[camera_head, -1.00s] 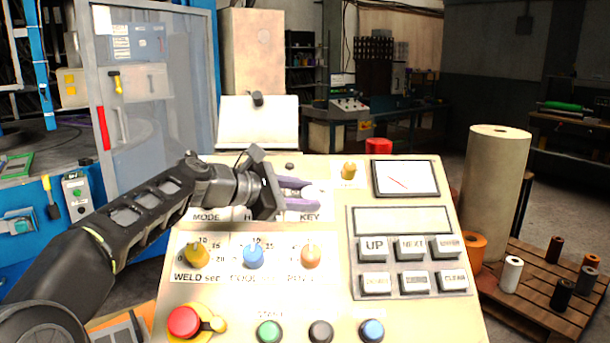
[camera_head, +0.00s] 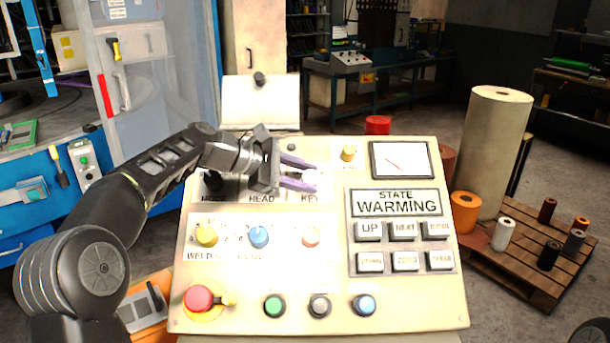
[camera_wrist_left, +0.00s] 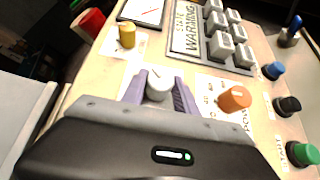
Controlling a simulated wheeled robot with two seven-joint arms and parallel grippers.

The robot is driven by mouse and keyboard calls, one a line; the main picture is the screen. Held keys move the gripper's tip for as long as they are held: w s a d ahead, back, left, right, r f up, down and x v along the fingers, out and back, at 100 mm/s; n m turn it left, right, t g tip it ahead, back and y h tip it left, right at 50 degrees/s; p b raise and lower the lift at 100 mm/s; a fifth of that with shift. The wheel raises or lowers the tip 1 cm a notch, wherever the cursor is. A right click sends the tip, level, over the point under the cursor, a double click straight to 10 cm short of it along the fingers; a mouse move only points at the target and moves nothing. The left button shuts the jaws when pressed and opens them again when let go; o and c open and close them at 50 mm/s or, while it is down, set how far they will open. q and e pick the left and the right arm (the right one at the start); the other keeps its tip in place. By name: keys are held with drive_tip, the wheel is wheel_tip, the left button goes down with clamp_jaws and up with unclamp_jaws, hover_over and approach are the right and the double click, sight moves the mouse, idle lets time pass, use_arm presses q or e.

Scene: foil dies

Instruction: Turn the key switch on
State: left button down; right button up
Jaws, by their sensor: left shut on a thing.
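The key switch (camera_head: 311,180) is a pale round knob above the KEY label on the cream control panel (camera_head: 330,290). My left gripper (camera_head: 306,178) reaches it from the left, with its purple fingers on either side of the knob. In the left wrist view the gripper (camera_wrist_left: 159,90) is shut on the whitish key knob (camera_wrist_left: 158,84). The panel display (camera_head: 396,203) reads "STATE WARMING". My right gripper is not in view; a dark piece shows at the lower right corner.
Yellow, blue and orange knobs (camera_head: 311,236) sit just below the key. A red emergency button (camera_head: 199,298) and several push buttons line the panel's bottom. A keypad (camera_head: 403,245) and a meter (camera_head: 401,159) are at right. A pallet (camera_head: 530,258) with rolls stands beyond.

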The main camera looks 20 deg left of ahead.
use_arm(q)
drive_tip(key=c, duration=0.9)
unclamp_jaws()
drive_tip(key=shift+c, duration=0.2)
drive_tip(key=shift+a, duration=0.1)
drive_tip(key=b+v, duration=0.1)
drive_tip(key=v, duration=0.6)
drive_tip(key=shift+s+a+r, duration=0.15)
drive_tip(key=shift+r, duration=0.05)
